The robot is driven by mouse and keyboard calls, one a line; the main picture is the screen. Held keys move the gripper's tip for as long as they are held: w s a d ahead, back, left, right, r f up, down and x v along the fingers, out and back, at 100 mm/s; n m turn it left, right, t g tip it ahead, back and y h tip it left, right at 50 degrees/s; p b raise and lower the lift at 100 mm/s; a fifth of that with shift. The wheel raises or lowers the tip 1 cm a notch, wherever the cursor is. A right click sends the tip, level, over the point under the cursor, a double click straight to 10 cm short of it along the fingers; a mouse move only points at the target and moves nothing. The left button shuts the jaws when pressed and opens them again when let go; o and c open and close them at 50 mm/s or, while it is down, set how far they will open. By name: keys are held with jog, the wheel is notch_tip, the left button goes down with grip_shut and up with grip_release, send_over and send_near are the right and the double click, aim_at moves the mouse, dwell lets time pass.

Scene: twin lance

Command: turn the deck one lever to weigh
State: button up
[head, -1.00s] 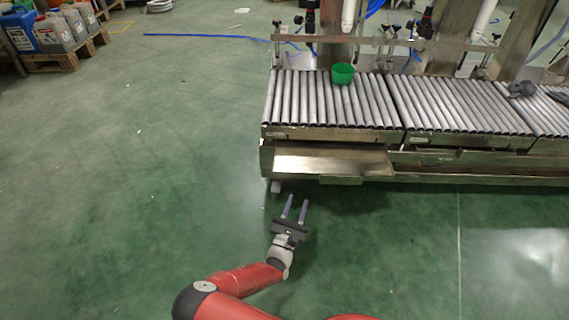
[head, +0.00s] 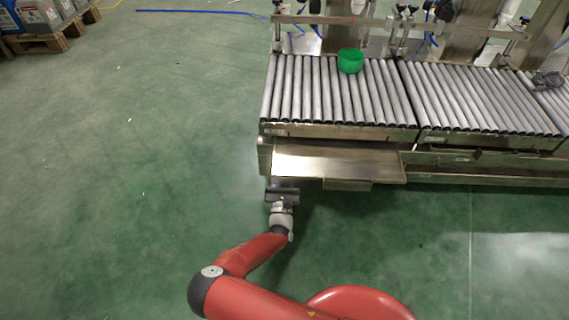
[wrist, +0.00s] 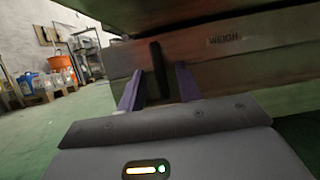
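The deck one lever (wrist: 159,68) is a dark, narrow bar in the wrist view, standing nearly upright against the metal side of the conveyor. The word WEIGH (wrist: 223,40) is marked on the metal to its right. My gripper (wrist: 158,72) is open, with one purple finger on each side of the lever. A gap shows beside each finger, and I cannot tell whether either touches it. In the head view my gripper (head: 283,186) is at the front left of the conveyor, its fingertips hidden by the metal shelf. The lever is not visible there.
The roller conveyor (head: 335,95) runs to the right, with a green bowl (head: 350,61) on it. A metal shelf (head: 338,163) juts out low at its front, just above my gripper. Containers stand on a pallet (head: 55,37) far left.

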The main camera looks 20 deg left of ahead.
jog(key=shift+x, duration=1.35)
grip_shut()
jog(key=shift+r+n, duration=0.15)
jog(key=shift+n, duration=0.25)
jog(key=n+g+y+p, duration=0.1)
jog(key=n+p, duration=0.1)
jog(key=n, duration=0.2)
jog(key=d+n+g+y+p, duration=0.1)
jog(key=n+y+p, duration=0.1)
jog(key=n+p, duration=0.1)
jog(key=n+g+y+p, duration=0.1)
jog(key=n+y+p, duration=0.1)
jog(key=n, duration=0.2)
jog(key=shift+w+d+r+n+p, duration=0.2)
jog(key=shift+d+r+n+p, duration=0.1)
jog(key=shift+n+g, duration=0.3)
jog(key=shift+g, duration=0.1)
jog(key=shift+f+y, duration=0.1)
jog(key=shift+y, duration=0.2)
